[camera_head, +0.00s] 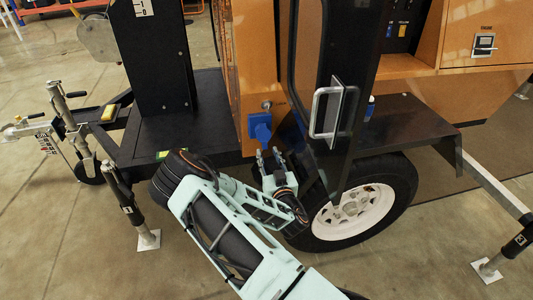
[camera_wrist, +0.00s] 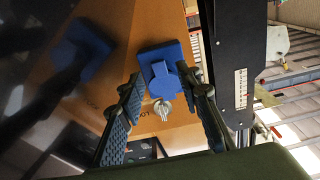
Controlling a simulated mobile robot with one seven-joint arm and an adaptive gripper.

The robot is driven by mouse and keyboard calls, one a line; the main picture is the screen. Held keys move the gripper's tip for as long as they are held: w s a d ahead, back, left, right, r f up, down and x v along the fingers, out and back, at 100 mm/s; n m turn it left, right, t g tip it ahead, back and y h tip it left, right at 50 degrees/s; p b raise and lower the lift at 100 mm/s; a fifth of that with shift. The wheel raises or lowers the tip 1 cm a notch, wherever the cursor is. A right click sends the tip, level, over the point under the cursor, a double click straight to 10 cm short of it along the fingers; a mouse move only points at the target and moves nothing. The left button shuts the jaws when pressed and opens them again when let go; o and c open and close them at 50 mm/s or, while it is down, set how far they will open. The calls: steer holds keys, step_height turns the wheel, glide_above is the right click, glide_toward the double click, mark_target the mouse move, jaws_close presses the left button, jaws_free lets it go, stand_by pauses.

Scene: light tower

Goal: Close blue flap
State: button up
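The blue flap (camera_head: 260,123) is part of a blue socket on the orange panel of the light tower, close to the edge of the dark open door. In the wrist view the flap (camera_wrist: 165,80) appears to stick out from its square blue base (camera_wrist: 163,52), toward the silver key lock (camera_wrist: 162,108). Its exact angle is hard to tell. My gripper (camera_head: 270,154) is just below the flap in the head view. In the wrist view my gripper (camera_wrist: 168,86) is open, with a finger on each side of the flap and nothing held. Contact is not visible.
The dark door with a silver handle (camera_head: 326,112) stands close to the right of my gripper. A black fender (camera_head: 408,124) and a white-rimmed wheel (camera_head: 352,212) are at the right. A black platform (camera_head: 190,125) lies at the left.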

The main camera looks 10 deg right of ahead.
mark_target(264, 139)
steer(key=shift+w, duration=1.45)
steer(key=shift+c, duration=0.4)
jaws_close()
